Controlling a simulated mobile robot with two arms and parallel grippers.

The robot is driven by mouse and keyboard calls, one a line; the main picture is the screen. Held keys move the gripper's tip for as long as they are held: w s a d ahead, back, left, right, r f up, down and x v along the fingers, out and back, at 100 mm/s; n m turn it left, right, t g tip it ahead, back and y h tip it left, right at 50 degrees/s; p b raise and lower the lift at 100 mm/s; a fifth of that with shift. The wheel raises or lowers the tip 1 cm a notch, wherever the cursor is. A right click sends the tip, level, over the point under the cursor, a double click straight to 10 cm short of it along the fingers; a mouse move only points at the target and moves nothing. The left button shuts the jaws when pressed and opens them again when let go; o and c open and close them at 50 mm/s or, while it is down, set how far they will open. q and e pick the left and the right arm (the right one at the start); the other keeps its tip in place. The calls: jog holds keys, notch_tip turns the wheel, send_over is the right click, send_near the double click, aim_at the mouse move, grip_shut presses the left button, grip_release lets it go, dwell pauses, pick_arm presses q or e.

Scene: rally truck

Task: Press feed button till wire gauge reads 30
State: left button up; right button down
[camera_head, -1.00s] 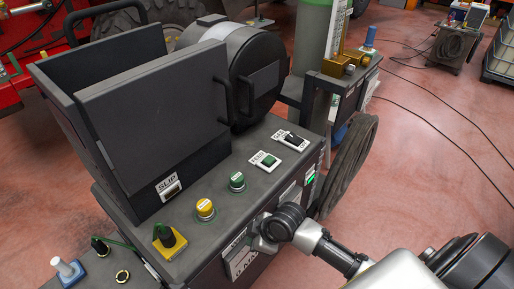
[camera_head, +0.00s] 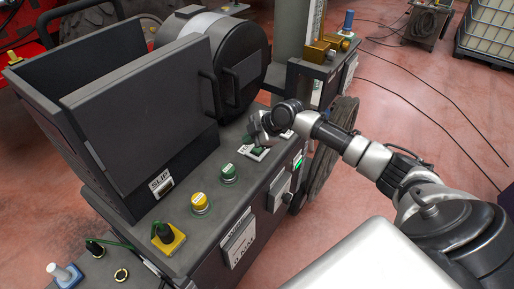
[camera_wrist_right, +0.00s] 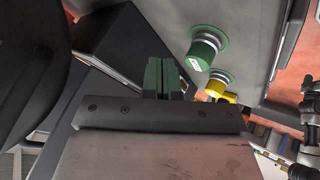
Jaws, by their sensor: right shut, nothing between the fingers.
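My right gripper (camera_head: 250,139) is over the console top at the right end of its control row, fingers pointing down and shut with nothing between them. Its shut green fingers (camera_wrist_right: 163,79) show in the right wrist view. The white-edged feed button plate (camera_head: 259,154) lies just below the gripper and is partly hidden by it; I cannot tell whether the fingertips touch the button. A small green-lit display (camera_head: 298,161) is on the console front; its reading is too small to read. A white placard (camera_head: 238,240) marked WIRE hangs on the front. My left gripper is out of view.
A green round button (camera_head: 229,173), a yellow button (camera_head: 200,202) and a green-black knob on a yellow base (camera_head: 166,236) stand along the console. A dark hopper (camera_head: 140,90) and drum (camera_head: 235,65) rise behind. A coiled hose (camera_head: 335,145) hangs at the right end.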

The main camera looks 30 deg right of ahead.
jog(key=w+d+r+t, duration=0.1)
jog(key=w+d+r, duration=0.1)
jog(key=d+r, duration=0.1)
jog(key=shift+w+d+r, duration=0.25)
jog(key=shift+d+r, duration=0.15)
jog(key=shift+d, duration=0.45)
jog(key=shift+f, duration=0.15)
notch_tip(320, 180, down, 8)
jog(key=b, duration=0.5)
jog(key=shift+f+b, duration=0.35)
jog(key=shift+b, duration=0.15)
dwell(0.9)
jog(key=shift+f+b, duration=0.35)
jog(key=shift+b, duration=0.15)
